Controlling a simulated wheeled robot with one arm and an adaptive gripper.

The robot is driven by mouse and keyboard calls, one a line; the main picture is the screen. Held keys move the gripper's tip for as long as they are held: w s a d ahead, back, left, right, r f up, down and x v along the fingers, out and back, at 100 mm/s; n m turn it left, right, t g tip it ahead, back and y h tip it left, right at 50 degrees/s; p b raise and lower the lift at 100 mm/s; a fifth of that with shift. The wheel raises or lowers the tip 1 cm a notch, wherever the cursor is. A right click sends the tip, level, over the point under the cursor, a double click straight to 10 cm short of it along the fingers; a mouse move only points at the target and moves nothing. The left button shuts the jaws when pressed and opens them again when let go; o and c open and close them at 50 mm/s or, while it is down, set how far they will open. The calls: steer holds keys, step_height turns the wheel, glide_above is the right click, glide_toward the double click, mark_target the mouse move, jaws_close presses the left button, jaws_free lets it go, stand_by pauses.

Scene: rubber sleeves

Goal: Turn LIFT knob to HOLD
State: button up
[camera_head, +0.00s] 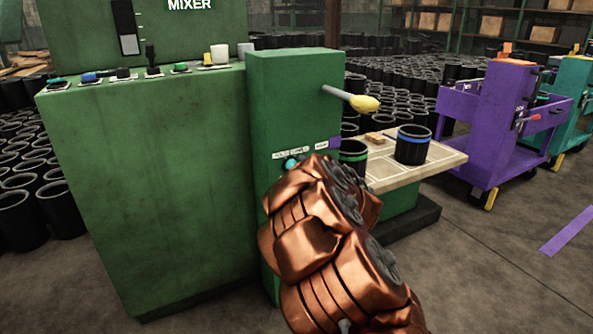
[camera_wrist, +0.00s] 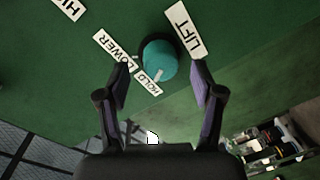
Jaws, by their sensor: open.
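The teal LIFT knob (camera_wrist: 159,60) sits on a green panel in the wrist view, with labels LIFT (camera_wrist: 184,29), LOWER (camera_wrist: 115,49) and HOLD (camera_wrist: 148,83) around it. A pale mark on the knob's lower part lies close to the HOLD label. In the head view the knob (camera_head: 291,164) shows just above my copper arm. My gripper (camera_wrist: 160,66) is open, with one dark finger on each side of the knob and visible gaps between. I cannot tell how deep the fingers reach. In the head view my arm hides most of the gripper.
A yellow-tipped lever (camera_head: 364,103) juts from the green cabinet (camera_head: 300,85) above my arm. A shelf (camera_head: 440,160) with black sleeves (camera_head: 412,146) stands to the right. Purple cart (camera_head: 500,120) is farther right. Open floor lies at the lower right.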

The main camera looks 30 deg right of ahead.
steer(key=s, duration=0.9)
steer(key=shift+s+a+r, duration=0.25)
steer(key=shift+s+r, duration=0.1)
steer(key=shift+s, duration=0.05)
steer(key=shift+r, duration=0.1)
steer(key=s+r+m+g+h+p, duration=0.3)
steer(key=r+m+g+p, duration=0.1)
steer(key=r+p, duration=0.5)
steer(key=s+r+m+g+h+p, duration=0.3)
steer(key=r+m+p, duration=0.2)
steer(key=r+p, duration=0.45)
steer(key=s+a+r+m+g+y+p, duration=0.1)
steer(key=s+a+r+g+y+p, duration=0.2)
steer(key=s+a+r+g+p, duration=0.3)
steer(key=s+a+r+m+g+y+p, duration=0.1)
steer(key=s+a+r+g+y+p, duration=0.3)
steer(key=s+a+p, duration=1.1)
steer(key=s+a+r+g, duration=0.1)
steer(key=s+a+r, duration=0.2)
steer(key=s+a, duration=0.4)
steer(key=shift+s+r+g+p, duration=0.3)
steer(key=shift+s+r+g, duration=0.1)
steer(key=shift+s, duration=0.35)
steer(key=shift+c, duration=0.2)
